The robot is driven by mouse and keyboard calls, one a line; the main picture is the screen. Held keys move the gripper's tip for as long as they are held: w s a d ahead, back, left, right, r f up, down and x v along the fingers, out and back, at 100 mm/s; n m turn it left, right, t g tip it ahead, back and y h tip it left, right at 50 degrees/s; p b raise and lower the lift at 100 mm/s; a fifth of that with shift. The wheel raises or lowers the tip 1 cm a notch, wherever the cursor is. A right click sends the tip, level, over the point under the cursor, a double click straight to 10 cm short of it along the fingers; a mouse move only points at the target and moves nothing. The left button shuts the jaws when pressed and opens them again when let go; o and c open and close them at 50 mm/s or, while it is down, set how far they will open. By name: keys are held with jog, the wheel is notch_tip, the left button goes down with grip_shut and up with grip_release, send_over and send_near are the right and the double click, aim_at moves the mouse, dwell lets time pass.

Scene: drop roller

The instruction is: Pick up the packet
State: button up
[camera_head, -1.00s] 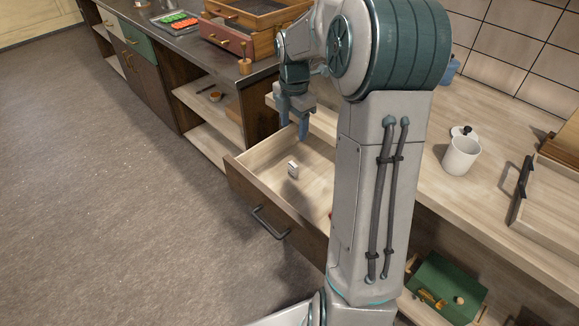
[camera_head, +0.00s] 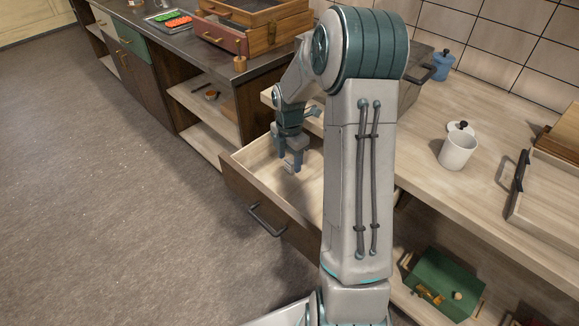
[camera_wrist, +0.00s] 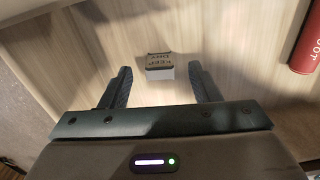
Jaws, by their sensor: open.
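The packet is a small white box with dark lettering that reads "KEEP DRY" (camera_wrist: 160,67). It stands on the bottom of the open drawer (camera_head: 250,217). In the wrist view it is between and slightly beyond my two fingertips, with a gap on each side. My gripper (camera_head: 290,166) is open and empty, reaching down into the drawer over the packet. In the head view the fingers mostly hide the packet (camera_head: 289,169).
A red cylinder (camera_wrist: 307,50) lies in the drawer to the right in the wrist view. The drawer walls surround my gripper. A green box (camera_head: 446,285) sits on the lower shelf.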

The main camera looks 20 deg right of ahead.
jog(key=shift+c, duration=0.3)
jog(key=c, duration=1)
